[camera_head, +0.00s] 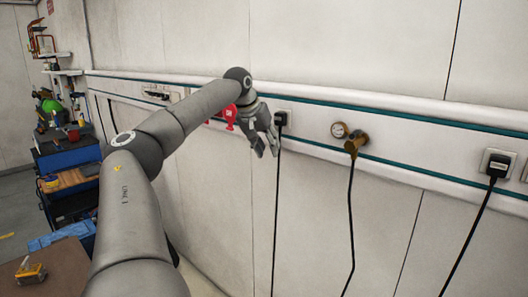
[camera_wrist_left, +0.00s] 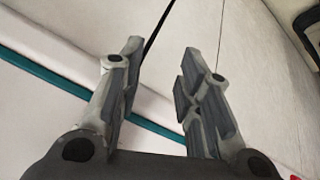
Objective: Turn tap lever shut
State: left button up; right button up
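My left gripper (camera_head: 267,143) is near the wall, fingers pointing down. In the left wrist view the two fingers (camera_wrist_left: 163,72) stand apart with nothing between them. A red part with a white label (camera_head: 230,114) shows on the wall side just behind and left of the gripper, partly hidden by my left arm; I cannot tell whether it is the tap lever. A brass fitting (camera_head: 355,143) with a hose hanging from it sits on the wall to the right of the gripper, apart from it. My right gripper is in neither view.
A round gauge (camera_head: 339,130) sits beside the brass fitting. A black plug (camera_head: 281,118) with a hanging cable is close to the gripper; another plug (camera_head: 497,165) is at far right. A blue tool cart (camera_head: 68,160) and a brown table (camera_head: 55,268) stand at left.

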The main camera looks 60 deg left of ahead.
pick_arm(q)
jog(key=shift+s+a+f, duration=0.2)
jog(key=shift+a+f, duration=0.25)
jog(key=shift+f, duration=0.25)
